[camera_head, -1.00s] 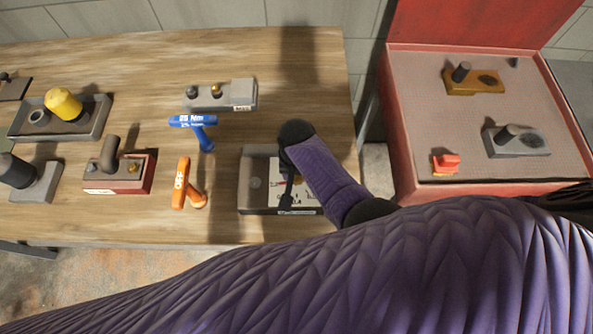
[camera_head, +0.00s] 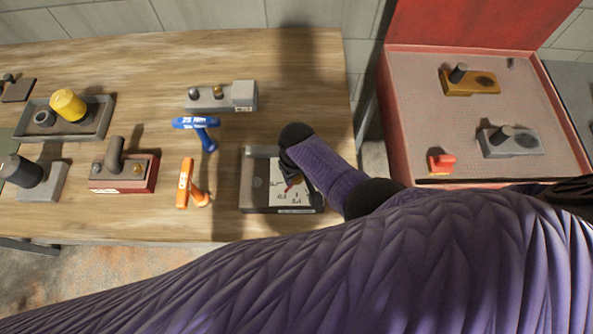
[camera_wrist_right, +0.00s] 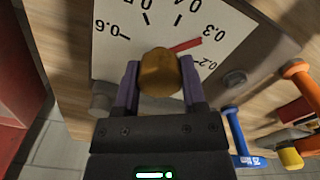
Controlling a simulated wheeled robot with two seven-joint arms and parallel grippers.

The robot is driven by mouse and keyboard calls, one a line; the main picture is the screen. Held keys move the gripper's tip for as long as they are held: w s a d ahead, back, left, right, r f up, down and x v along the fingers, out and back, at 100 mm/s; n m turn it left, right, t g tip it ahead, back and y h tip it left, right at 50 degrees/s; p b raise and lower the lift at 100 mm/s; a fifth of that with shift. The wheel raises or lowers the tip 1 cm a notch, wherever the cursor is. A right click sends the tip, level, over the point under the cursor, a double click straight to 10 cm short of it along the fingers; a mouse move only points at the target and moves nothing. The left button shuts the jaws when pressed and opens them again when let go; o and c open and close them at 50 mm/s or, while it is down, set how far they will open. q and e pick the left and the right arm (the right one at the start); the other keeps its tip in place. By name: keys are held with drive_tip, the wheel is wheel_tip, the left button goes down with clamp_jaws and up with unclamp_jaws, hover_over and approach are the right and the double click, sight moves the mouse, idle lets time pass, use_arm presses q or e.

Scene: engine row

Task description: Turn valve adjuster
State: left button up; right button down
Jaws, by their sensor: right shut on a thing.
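The valve adjuster is a grey box (camera_head: 250,180) with a white dial plate (camera_head: 291,197), near the table's front right edge. In the right wrist view, the dial plate (camera_wrist_right: 125,22) carries printed numbers from 0.2 to 0.6. A round brass knob (camera_wrist_right: 160,72) stands on it, and its red pointer (camera_wrist_right: 187,44) points close to 0.3. My right gripper (camera_wrist_right: 160,64) is shut on the knob, one purple finger on each side. In the head view my right gripper (camera_head: 299,176) covers the knob and part of the dial. My left gripper is not in view.
A blue torque tool (camera_head: 197,123) and an orange one (camera_head: 185,183) stand left of the box. A grey block with small knobs (camera_head: 240,95) lies behind. A red block (camera_head: 123,172) and a tray with a yellow cap (camera_head: 68,104) are farther left. An open red case (camera_head: 410,170) stands right.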

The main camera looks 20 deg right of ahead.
idle(0.3)
drive_tip(key=shift+c, duration=0.7)
unclamp_jaws()
wheel_tip(320, 180, up, 10)
drive_tip(key=p, duration=0.5)
drive_tip(key=shift+f, duration=0.25)
drive_tip(key=shift+r, duration=0.25)
drive_tip(key=shift+f, duration=0.1)
